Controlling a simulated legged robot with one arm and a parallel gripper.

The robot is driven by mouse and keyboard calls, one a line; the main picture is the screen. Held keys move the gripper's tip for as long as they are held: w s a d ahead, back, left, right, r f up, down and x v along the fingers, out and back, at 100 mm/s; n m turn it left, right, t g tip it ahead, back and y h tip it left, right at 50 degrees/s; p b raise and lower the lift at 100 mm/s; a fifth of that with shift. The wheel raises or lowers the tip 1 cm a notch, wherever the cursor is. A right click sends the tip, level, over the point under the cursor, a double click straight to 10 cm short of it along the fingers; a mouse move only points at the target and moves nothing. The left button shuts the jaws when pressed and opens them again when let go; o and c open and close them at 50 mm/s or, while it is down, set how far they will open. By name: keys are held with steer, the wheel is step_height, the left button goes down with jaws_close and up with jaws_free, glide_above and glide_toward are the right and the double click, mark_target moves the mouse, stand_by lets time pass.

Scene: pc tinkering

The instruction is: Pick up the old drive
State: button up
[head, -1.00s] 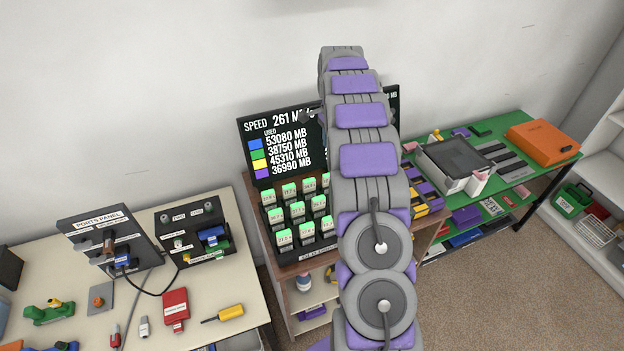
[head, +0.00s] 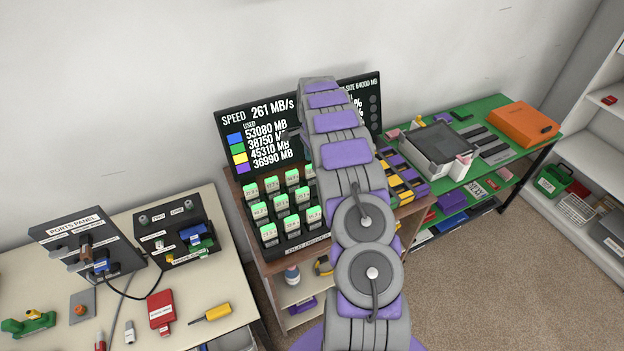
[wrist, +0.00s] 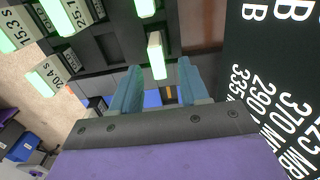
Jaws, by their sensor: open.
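Several old drives with glowing green ends stand in a dark rack (head: 290,249) below the speed screen in the head view. Their labels show different times. In the wrist view, one drive (wrist: 156,56) with a green end stands just beyond my gripper (wrist: 160,72), roughly in line with the gap between its two blue fingers. The fingers are apart and nothing is held. I cannot tell whether the drive's near end lies between the fingertips. In the head view my arm covers part of the rack and the screen, and the fingers cannot be made out.
The speed screen (head: 262,140) stands upright behind the rack; it is close on the right in the wrist view (wrist: 270,80). A ports panel (head: 75,240) and tools lie on the left table. A green table (head: 505,152) with a grey bin (head: 437,146) is at right.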

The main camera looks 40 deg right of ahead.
mark_target(311, 176)
steer(key=shift+s+a+f, duration=0.1)
steer(key=shift+a+f, duration=0.1)
steer(key=shift+f, duration=0.5)
step_height(311, 176, down, 4)
steer(key=shift+a+r+b, duration=0.15)
steer(key=shift+b, duration=0.55)
steer(key=shift+f, duration=0.35)
steer(key=shift+d, duration=0.2)
steer(key=shift+c, duration=0.3)
steer(key=shift+a+r, duration=0.1)
jaws_close()
